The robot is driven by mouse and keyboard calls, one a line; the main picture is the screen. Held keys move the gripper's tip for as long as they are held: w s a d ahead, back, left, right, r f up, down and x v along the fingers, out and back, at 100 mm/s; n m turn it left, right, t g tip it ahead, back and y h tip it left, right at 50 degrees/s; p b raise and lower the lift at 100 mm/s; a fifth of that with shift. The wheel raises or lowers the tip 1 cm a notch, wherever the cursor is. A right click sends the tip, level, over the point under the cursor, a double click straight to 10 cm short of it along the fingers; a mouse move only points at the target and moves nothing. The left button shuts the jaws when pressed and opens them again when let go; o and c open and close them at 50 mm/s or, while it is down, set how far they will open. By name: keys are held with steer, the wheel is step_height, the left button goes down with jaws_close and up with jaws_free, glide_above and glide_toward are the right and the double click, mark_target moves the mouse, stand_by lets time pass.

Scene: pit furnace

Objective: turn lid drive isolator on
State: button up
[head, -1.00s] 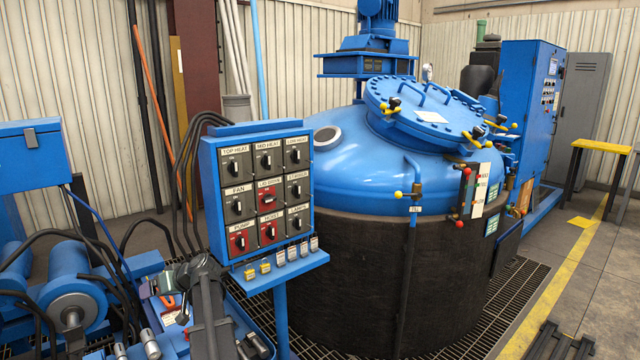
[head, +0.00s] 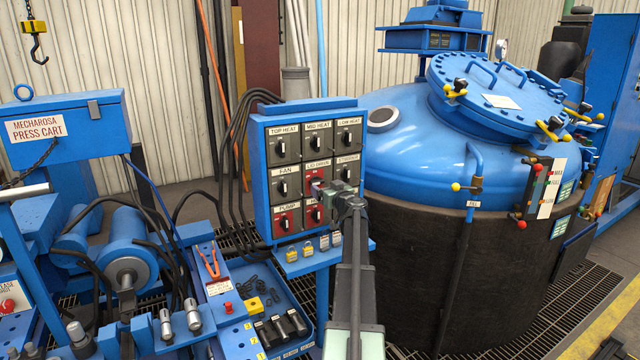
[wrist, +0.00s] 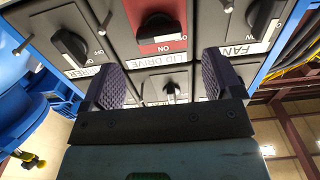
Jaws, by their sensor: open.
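My gripper (head: 322,190) is in front of the panel and partly covers this plate and the red switch below. In the wrist view my gripper (wrist: 165,85) is open, with two ribbed pads apart and nothing held. The mid heat knob (wrist: 168,88) shows behind the gap.
The fan knob (head: 282,188) sits close to the left of the isolator, with other knobs all round it. Padlocks (head: 308,248) stand on the ledge below. The blue furnace vessel (head: 410,150) is close on the right, the press cart (head: 75,120) on the left.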

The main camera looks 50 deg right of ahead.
mark_target(319, 183)
steer(key=x, duration=0.6)
steer(key=c, duration=0.9)
steer(key=shift+m, duration=0.4)
steer(key=m, duration=0.3)
steer(key=shift+d+m, duration=0.1)
steer(key=shift+m, duration=0.2)
steer(key=m, duration=0.4)
steer(key=shift+f, duration=0.1)
steer(key=m, duration=0.5)
steer(key=shift+s, duration=0.1)
steer(key=shift+f+m, duration=0.15)
steer(key=shift+m, duration=2.15)
